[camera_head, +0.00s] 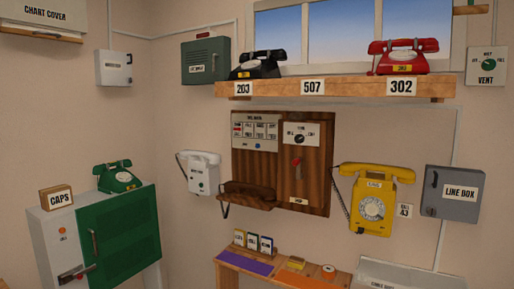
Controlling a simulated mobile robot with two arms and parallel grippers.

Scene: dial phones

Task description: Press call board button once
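A wooden panel (318,190) hangs on the wall in the middle of the view. On its upper left is a pale board (245,144) with a small heading too blurred to read surely, rows of small windows and a red mark at the left. Neither of my grippers shows in the view.
A shelf (350,89) above holds a black phone (256,66) and a red phone (402,57). A yellow wall phone (373,205) hangs right of the panel, a white one (202,173) left. A low bench (228,258) stands below. A green phone (117,178) tops a cabinet (130,235).

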